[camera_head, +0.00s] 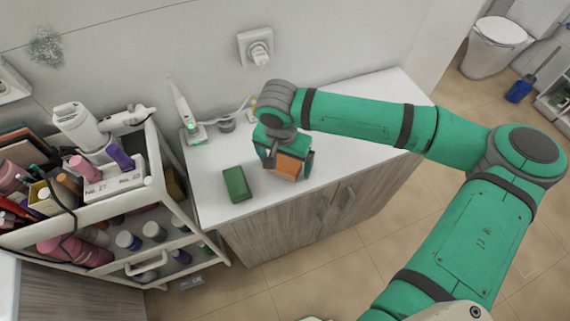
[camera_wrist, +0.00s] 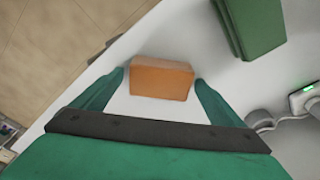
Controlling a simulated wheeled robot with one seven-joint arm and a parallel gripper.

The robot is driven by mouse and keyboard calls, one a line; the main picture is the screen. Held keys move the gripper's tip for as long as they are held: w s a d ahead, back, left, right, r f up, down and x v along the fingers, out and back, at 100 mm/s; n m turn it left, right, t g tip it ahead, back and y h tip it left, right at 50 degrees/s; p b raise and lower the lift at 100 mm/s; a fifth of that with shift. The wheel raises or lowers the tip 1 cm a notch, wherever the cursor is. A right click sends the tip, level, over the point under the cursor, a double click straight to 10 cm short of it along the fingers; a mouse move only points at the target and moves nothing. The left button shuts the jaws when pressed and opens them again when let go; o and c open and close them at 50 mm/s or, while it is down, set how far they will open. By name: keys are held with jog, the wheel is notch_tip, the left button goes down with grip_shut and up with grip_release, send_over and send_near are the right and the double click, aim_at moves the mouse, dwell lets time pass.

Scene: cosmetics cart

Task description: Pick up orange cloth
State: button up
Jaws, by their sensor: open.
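The orange cloth (camera_head: 288,167) is a folded, block-shaped piece on the white counter, partly hidden by my gripper in the head view. In the wrist view the orange cloth (camera_wrist: 161,78) lies between the fingertips, with a gap visible at each side. My gripper (camera_head: 287,160) points down over the cloth. In the wrist view my gripper (camera_wrist: 160,80) is open, one finger on each side of the cloth. I cannot tell how high the fingertips are above the counter.
A green block-shaped cloth (camera_head: 237,184) lies left of the orange one on the white counter (camera_head: 340,110). An electric toothbrush (camera_head: 186,112) stands at the counter's back left. A cosmetics cart (camera_head: 150,195) full of bottles stands at the left. The counter's right part is clear.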

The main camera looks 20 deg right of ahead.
aim_at(285, 160)
jog(key=c, duration=1.2)
jog(key=shift+c, duration=0.2)
jog(key=shift+r, duration=0.5)
notch_tip(285, 160, up, 2)
jog(key=shift+r, duration=0.1)
jog(key=s+a+r, duration=0.2)
jog(key=s+r, duration=0.7)
jog(key=s, duration=0.5)
jog(key=shift+a+r, duration=0.15)
jog(key=shift+r, duration=0.25)
jog(key=shift+w, duration=0.15)
